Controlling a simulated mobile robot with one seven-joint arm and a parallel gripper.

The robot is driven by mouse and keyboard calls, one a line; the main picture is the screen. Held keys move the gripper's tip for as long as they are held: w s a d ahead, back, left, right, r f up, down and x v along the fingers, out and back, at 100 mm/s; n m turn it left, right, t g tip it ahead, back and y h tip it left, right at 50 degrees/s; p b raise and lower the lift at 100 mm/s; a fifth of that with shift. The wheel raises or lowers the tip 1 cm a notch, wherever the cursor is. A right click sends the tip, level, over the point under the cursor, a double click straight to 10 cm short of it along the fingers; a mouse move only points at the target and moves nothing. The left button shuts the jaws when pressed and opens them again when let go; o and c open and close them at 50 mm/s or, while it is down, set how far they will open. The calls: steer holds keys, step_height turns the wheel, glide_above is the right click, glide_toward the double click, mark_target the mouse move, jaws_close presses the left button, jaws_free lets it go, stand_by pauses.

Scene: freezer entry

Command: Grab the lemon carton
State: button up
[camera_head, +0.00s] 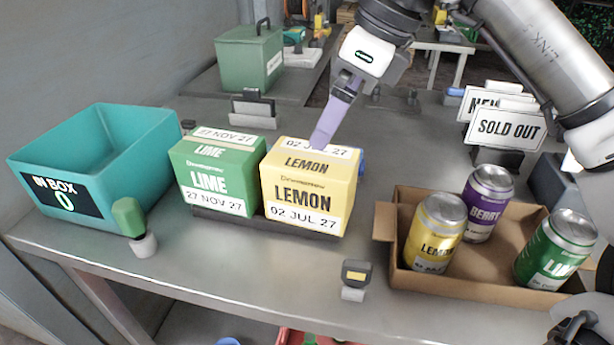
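The lemon carton (310,188) is a yellow box marked LEMON and 02 JUL 27. It stands upright on a dark low base on the metal table, close beside the green lime carton (216,178). My gripper (323,146) reaches down from the top over the back part of the lemon carton. One pale purple finger shows, its tip at or just above the carton's top face; I cannot tell whether it touches. The other finger is not clearly seen, so the opening is hidden. A small blue patch shows behind the carton's right edge.
A teal in box (140,150) reading 0 stands at left, with a green-topped stamp-like object (133,225) before it. At right, a cardboard tray (480,285) holds lemon, berry and lime cans. A SOLD OUT sign (507,128) stands behind. The table front is mostly clear.

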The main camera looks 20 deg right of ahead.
mark_target(314, 157)
steer(key=x, duration=1.1)
steer(key=shift+p, duration=0.35)
steer(key=shift+f, duration=0.2)
steer(key=shift+f+b, duration=0.25)
steer(key=shift+b, duration=0.1)
steer(key=c, duration=1.5)
